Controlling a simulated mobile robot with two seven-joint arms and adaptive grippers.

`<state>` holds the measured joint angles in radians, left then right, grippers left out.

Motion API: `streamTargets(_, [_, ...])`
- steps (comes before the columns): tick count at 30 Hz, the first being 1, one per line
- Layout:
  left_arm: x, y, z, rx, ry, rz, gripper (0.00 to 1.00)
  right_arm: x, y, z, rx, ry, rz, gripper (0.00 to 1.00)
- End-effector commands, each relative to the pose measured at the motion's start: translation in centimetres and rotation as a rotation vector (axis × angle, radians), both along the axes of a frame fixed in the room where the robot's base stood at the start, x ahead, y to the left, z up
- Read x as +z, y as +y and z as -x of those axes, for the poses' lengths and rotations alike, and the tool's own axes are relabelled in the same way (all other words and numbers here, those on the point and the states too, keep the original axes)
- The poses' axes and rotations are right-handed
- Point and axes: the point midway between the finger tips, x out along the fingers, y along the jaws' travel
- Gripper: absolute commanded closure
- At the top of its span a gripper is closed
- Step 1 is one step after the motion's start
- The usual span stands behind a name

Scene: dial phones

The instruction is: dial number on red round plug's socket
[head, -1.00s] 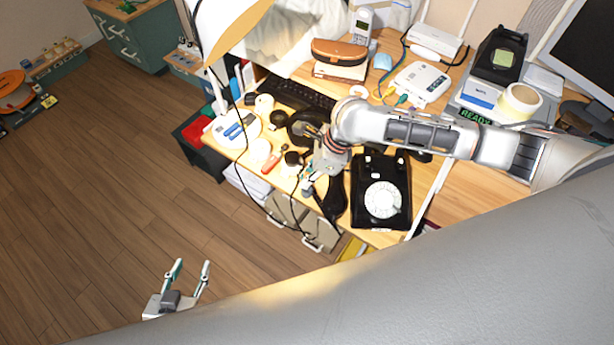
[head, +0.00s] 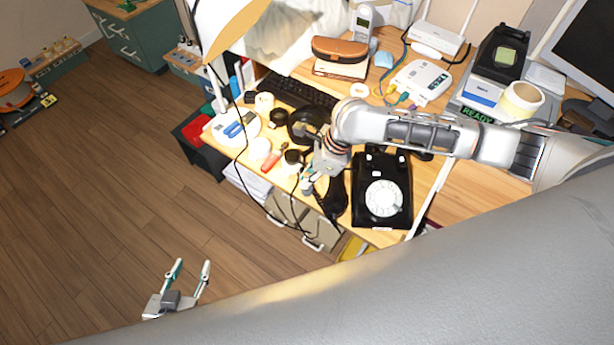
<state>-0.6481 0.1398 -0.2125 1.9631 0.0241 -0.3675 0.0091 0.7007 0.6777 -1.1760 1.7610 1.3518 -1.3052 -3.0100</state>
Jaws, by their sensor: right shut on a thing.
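A black rotary phone (head: 368,207) with a white dial (head: 384,198) sits at the front edge of the desk, its cradle bare. My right gripper (head: 308,184) is just left of the phone, at the desk's front edge. It is shut on the black handset (head: 333,203), which is held off the cradle beside the phone; the exact grip is partly hidden by the wrist. Cords run down near it. I cannot make out a red round plug or its socket. My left gripper (head: 193,265) is open and empty over the floor, far from the desk.
Left of the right gripper, the desk (head: 435,190) holds a red-handled tool (head: 271,160), a white round dish (head: 222,126) and black round items. A keyboard (head: 300,92), a white box (head: 421,82) and a router (head: 437,40) stand behind. My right arm spans the desk's right side.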

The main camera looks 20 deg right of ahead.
Motion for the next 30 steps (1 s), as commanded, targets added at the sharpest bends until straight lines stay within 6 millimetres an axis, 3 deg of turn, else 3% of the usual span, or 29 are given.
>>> streamTargets(25, [-1.5,0.0,0.3,0.000,0.009,-0.001,0.60,-1.4,0.0,0.0,0.000,-0.001,0.000,0.99])
streamTargets(27, [-1.5,0.0,0.3,0.000,0.009,-0.001,0.60,-1.4,0.0,0.0,0.000,-0.001,0.000,0.74])
streamTargets(30, [-1.5,0.0,0.3,0.000,0.009,-0.001,0.60,-1.4,0.0,0.0,0.000,0.000,0.000,0.70])
